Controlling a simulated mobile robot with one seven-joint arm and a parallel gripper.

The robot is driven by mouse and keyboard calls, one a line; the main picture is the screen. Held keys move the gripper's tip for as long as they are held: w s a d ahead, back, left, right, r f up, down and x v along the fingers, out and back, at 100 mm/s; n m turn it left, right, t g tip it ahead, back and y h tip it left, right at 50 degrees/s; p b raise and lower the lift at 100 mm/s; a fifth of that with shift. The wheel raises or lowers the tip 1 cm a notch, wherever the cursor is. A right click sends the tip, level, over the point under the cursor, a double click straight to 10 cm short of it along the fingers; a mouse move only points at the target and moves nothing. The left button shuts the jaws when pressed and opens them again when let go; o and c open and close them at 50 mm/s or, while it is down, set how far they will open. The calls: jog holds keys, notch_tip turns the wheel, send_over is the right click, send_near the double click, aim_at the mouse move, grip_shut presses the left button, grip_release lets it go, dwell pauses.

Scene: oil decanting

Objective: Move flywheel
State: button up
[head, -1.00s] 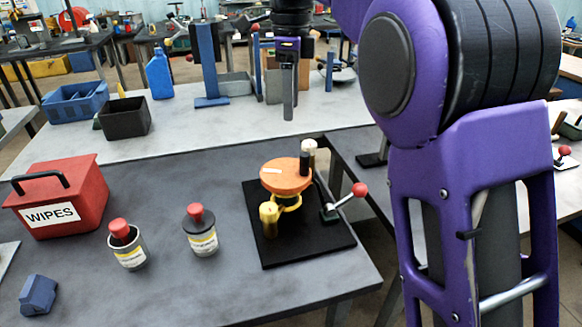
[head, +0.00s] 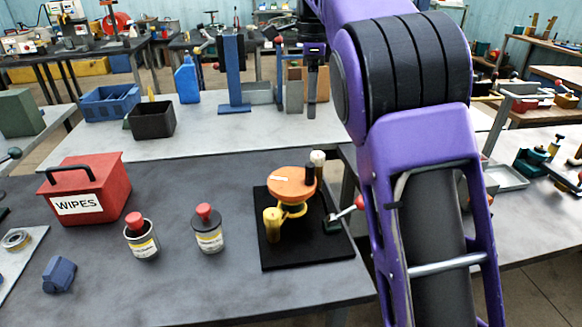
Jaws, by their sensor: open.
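The flywheel (head: 290,184) is an orange disc with a pale mark on top. It sits on a yellow stand on a black base plate (head: 318,254) at the right of the near dark table. A dark handle stands up at the disc's right edge, and a cream knob (head: 318,158) shows just behind it. My gripper (head: 312,108) hangs in the picture above and behind the disc, apart from it, pointing down. It is open and holds nothing visible. It is seen edge-on, so the gap between its fingers is hidden.
A red-balled lever (head: 346,213) stands at the base plate's right, partly behind my arm. A yellow post (head: 272,224) stands at front left. Two red-topped cans (head: 208,238) (head: 141,244) and a red wipes box (head: 88,196) stand left. The table between cans and plate is clear.

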aim_at(310, 165)
notch_tip(310, 165, down, 17)
jog(key=b, duration=0.4)
jog(key=shift+w+d+f+b, duration=0.1)
jog(key=shift+w+f+b, duration=0.05)
jog(key=shift+b, duration=0.25)
grip_shut()
